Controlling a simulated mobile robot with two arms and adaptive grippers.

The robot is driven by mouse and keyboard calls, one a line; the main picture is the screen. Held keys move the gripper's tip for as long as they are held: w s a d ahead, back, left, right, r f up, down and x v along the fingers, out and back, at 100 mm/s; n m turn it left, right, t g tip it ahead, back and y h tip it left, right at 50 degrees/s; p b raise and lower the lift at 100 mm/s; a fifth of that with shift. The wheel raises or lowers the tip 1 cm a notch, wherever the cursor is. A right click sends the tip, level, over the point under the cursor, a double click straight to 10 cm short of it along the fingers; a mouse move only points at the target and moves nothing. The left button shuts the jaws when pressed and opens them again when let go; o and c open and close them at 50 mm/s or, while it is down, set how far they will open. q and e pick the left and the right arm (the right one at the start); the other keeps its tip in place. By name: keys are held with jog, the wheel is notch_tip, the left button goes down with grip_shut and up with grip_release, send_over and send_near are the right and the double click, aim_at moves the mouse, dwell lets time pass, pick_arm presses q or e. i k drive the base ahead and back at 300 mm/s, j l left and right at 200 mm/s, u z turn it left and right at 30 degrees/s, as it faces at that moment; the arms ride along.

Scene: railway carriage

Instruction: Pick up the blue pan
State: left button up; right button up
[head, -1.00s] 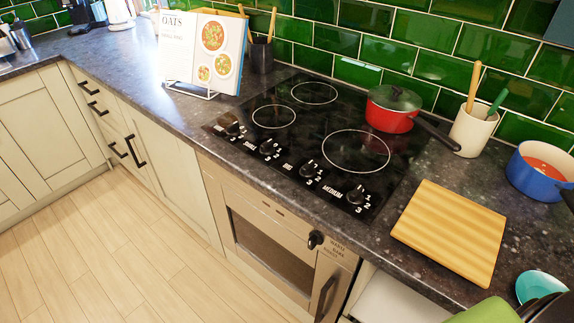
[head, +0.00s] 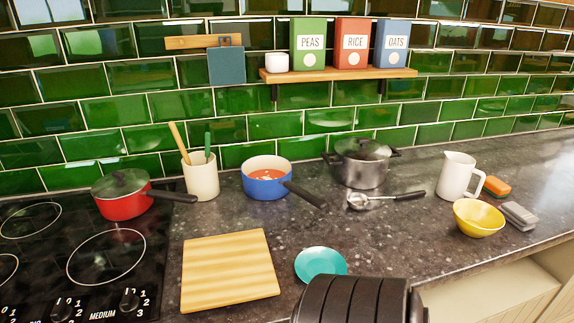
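The blue pan (head: 253,186) stands upright on the dark worktop against the green tiles, near the middle of the head view. It is white inside and holds red-orange food with a small pale spot. Its dark handle (head: 307,196) points toward the front right, over clear worktop.
A utensil crock (head: 201,178) and a lidded red pan (head: 120,197) on the hob stand left of it. A steel pot (head: 361,167) and ladle (head: 362,202) are right.

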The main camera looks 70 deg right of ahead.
aim_at(267, 177)
jog(key=z, duration=1.9)
